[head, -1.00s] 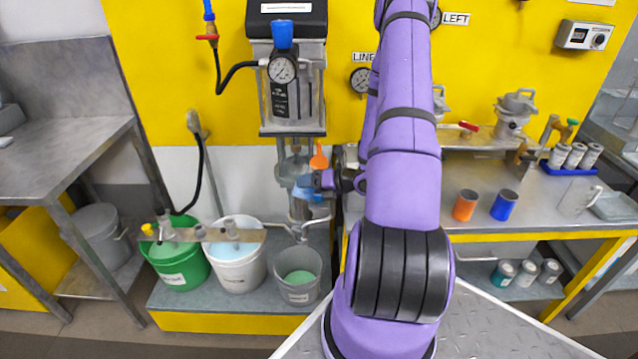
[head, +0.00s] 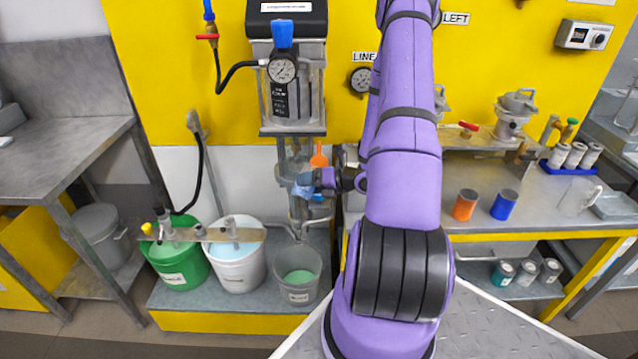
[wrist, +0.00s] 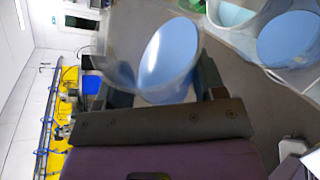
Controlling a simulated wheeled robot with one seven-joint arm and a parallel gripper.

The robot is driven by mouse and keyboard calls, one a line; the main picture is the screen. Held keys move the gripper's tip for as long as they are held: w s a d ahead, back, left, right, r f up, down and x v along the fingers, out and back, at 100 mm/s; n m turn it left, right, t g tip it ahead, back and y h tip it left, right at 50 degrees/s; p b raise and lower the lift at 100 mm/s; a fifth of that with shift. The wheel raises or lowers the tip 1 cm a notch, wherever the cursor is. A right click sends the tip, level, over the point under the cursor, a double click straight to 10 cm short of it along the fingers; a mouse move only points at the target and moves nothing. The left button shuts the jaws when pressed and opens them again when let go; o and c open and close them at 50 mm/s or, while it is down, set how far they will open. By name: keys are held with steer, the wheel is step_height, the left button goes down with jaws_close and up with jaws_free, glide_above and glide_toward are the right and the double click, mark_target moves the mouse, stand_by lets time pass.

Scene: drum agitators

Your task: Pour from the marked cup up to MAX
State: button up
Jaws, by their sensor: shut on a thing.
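My gripper (head: 328,180) is shut on a translucent cup (wrist: 125,45) that holds light-blue liquid. In the head view the blue cup (head: 303,190) is small, at the left of my gripper and in front of the machine's lower fittings. In the wrist view the cup lies between the dark fingers, with the liquid surface showing as a bright blue oval. A second clear vessel with blue liquid (wrist: 288,40) is at the upper right of the wrist view, near the held cup. No mark or MAX line is readable. I cannot tell whether liquid is flowing.
An orange funnel-like piece (head: 319,156) is just above my gripper. The machine (head: 292,90) with a gauge stands behind. Orange (head: 465,205) and blue (head: 504,205) cups are on the right bench.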

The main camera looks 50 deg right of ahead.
steer(key=shift+r+m, duration=0.2)
steer(key=shift+m, duration=0.1)
stand_by(0.8)
steer(key=shift+f+m+y+p, duration=0.35)
steer(key=shift+m+y+p, duration=0.2)
steer(key=shift+m+y, duration=0.15)
stand_by(3.0)
steer(key=shift+a+r+n+h, duration=0.1)
steer(key=shift+r+n+h, duration=0.4)
steer(key=shift+n, duration=0.2)
steer(key=shift+f+n+h, duration=0.3)
steer(key=shift+f+n, duration=0.1)
steer(key=shift+f, duration=0.15)
steer(key=shift+f+n+h, duration=0.5)
steer(key=shift+f+n, duration=0.05)
steer(key=shift+n, duration=0.25)
steer(key=shift+n+h, duration=0.4)
steer(key=shift+n, duration=0.2)
steer(key=f, duration=0.2)
steer(key=a+f, duration=0.1)
steer(key=f, duration=0.1)
steer(key=shift+s+a+b, duration=0.1)
steer(key=shift+b, duration=0.3)
steer(key=shift+s+a+f+n+t+h+b, duration=0.15)
steer(key=shift+a+f+n+h+b, duration=0.15)
steer(key=shift+a+n+h, duration=0.5)
steer(key=shift+s+a+f+n+t+h+b, duration=0.2)
steer(key=shift+a+n+h, duration=0.4)
steer(key=shift+n, duration=0.4)
